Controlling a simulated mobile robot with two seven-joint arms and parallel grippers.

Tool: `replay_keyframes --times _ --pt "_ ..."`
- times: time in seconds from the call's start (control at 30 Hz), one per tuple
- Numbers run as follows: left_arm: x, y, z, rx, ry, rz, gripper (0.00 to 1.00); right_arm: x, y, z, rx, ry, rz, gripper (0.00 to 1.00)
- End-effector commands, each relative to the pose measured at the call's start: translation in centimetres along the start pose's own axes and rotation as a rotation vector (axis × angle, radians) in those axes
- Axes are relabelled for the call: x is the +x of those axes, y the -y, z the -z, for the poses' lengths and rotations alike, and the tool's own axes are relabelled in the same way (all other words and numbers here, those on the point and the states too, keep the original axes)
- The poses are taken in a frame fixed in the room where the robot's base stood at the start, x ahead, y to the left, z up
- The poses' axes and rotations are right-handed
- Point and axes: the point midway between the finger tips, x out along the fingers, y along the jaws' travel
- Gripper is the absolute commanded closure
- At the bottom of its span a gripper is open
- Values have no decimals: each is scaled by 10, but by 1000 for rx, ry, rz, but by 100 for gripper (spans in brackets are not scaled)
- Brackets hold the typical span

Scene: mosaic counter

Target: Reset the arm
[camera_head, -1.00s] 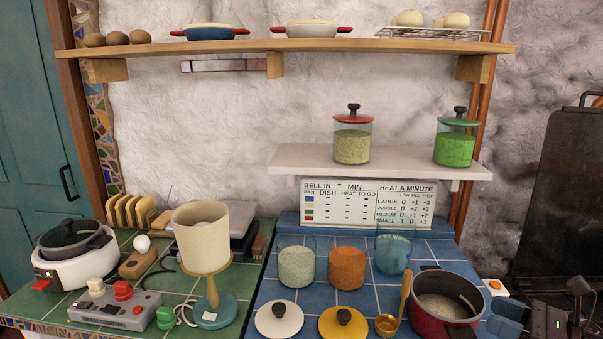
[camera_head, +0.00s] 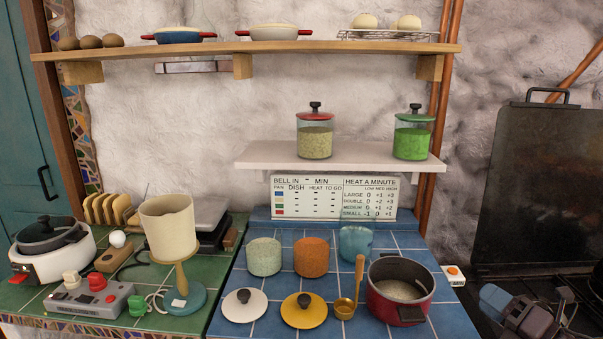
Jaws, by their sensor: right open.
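My right gripper (camera_head: 508,307) shows at the lower right, in front of the dark stove and right of the red pot. Its jaws are open, and nothing shows between them. It is partly cut off by the bottom of the picture. My left gripper is not in view.
The blue-tiled counter (camera_head: 232,312) holds a red pot (camera_head: 415,311), a ladle (camera_head: 345,306), two lids and several jars. A black panel (camera_head: 535,185) rises at right.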

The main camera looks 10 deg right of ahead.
Motion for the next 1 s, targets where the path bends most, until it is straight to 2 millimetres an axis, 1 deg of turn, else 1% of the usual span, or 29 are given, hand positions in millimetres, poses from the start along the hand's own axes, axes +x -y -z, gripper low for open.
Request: replay_keyframes --times 0.03,0.07,0.1,0.17,0.2,0.27,0.3,0.37,0.4,0.47,0.5,0.6,0.7,0.8,0.83,0.9,1.0 --pt "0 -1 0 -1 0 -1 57 -4 13 8 161 52 38 56" --pt "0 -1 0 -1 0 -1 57 -6 20 12 265 86 61 56" --pt "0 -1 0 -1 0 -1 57 -10 32 20 409 133 93 56" --pt "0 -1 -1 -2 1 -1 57 -18 51 38 636 210 144 56" --pt "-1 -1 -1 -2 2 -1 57 -25 64 53 791 266 181 56" --pt "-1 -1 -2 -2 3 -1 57 -36 83 81 1026 351 236 56" --pt "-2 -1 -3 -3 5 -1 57 -44 94 101 1168 405 271 56" --pt "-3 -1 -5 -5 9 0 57 -56 107 133 1360 481 322 56" --pt "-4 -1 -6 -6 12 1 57 -62 114 155 1476 527 354 56" --pt "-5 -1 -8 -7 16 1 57 -72 120 189 1630 589 401 56" --pt "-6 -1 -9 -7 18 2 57 -78 121 211 1715 623 429 56" --pt "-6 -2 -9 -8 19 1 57 -88 119 258 1864 673 482 56" --pt "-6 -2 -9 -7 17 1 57 -93 112 290 1950 695 497 56" --pt "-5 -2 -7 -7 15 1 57 -97 107 310 1994 715 506 56" --pt "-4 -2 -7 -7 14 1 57 -99 106 313 2002 721 508 56" --pt "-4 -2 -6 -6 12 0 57 -102 106 317 2012 733 511 56" --pt "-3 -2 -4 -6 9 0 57 -106 107 319 2011 740 517 56"
